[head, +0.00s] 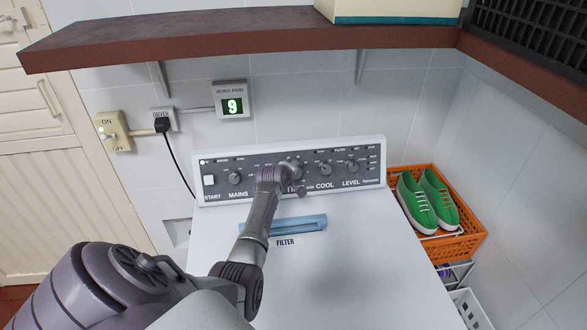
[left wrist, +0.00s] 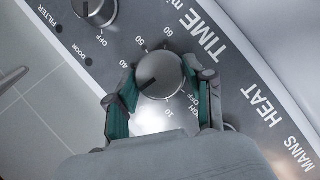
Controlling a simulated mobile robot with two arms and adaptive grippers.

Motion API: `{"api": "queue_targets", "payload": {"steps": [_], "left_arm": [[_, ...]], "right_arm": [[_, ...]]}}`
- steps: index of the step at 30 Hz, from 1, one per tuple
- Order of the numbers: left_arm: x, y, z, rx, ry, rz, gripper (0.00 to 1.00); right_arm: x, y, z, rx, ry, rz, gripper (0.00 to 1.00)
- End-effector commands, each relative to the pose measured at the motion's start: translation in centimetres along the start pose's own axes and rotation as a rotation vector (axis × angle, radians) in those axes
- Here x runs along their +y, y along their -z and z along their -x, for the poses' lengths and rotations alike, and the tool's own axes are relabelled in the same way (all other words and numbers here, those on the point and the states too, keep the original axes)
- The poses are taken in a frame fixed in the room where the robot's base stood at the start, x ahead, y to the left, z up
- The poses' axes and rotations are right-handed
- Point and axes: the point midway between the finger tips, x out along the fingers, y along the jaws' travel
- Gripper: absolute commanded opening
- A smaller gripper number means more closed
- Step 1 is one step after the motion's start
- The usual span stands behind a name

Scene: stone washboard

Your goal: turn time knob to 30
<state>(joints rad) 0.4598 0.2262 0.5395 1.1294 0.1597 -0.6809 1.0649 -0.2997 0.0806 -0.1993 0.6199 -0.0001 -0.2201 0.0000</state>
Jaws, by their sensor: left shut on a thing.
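The time knob (left wrist: 163,72) is a round grey metal dial on a dark panel, with white numbers around it. Its dark pointer line faces lower left in the left wrist view, between the visible 10 and 40. The marks between these are hidden by a finger. My left gripper (head: 297,186) reaches the control panel (head: 215,165) in the head view. Its two green-padded fingers are shut on the knob, one on each side. In the head view my wrist hides part of the panel there. My right gripper is not in view.
Other knobs flank it, including the COOL knob (head: 325,169) and LEVEL knob (head: 352,166). A blue filter handle (head: 300,224) lies on the white top below. A wooden shelf (head: 200,38) overhangs the panel. An orange crate (head: 463,240) with green shoes stands right.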

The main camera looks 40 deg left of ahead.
Motion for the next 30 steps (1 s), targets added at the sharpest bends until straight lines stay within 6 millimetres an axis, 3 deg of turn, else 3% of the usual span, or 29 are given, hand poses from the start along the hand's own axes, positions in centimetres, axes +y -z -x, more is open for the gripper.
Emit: {"api": "queue_targets", "payload": {"steps": [12,29,30], "left_arm": [[0.18,0.03,0.00,0.001,0.087,-0.184,0.18],[0.12,0.00,-0.04,0.001,0.101,-0.214,0.18],[0.12,0.00,-0.04,0.001,0.101,-0.214,0.55]], "right_arm": [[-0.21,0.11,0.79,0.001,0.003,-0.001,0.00],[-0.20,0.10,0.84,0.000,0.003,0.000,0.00],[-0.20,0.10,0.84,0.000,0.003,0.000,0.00]]}}
